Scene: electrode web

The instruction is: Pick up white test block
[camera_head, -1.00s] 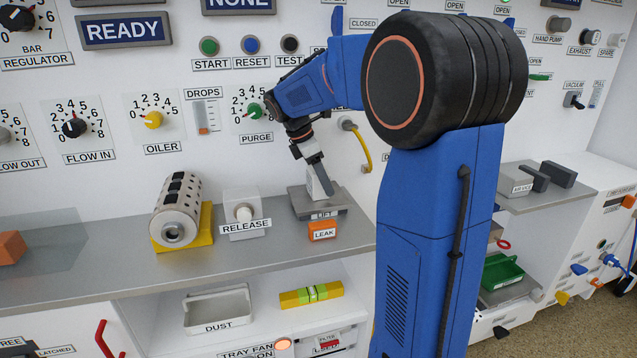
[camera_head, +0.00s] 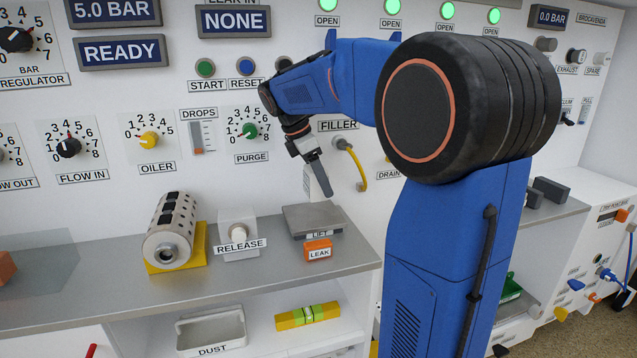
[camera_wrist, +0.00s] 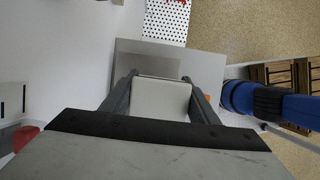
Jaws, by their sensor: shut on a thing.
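The white test block (camera_wrist: 160,100) is between the two dark fingers of my gripper (camera_wrist: 160,92) in the wrist view, which are shut on it. In the head view my gripper (camera_head: 315,172) points down and holds the white block (camera_head: 308,184) clear of the shelf, above the grey lift plate (camera_head: 313,219). The near finger covers part of the block. The lift plate is bare, with the label LIFT on its front.
An orange LEAK block (camera_head: 318,249) stands in front of the plate. The RELEASE block (camera_head: 238,235) and a slotted cylinder (camera_head: 173,230) on a yellow base are to the left. The yellow filler hose (camera_head: 354,165) hangs close to the right of my gripper.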

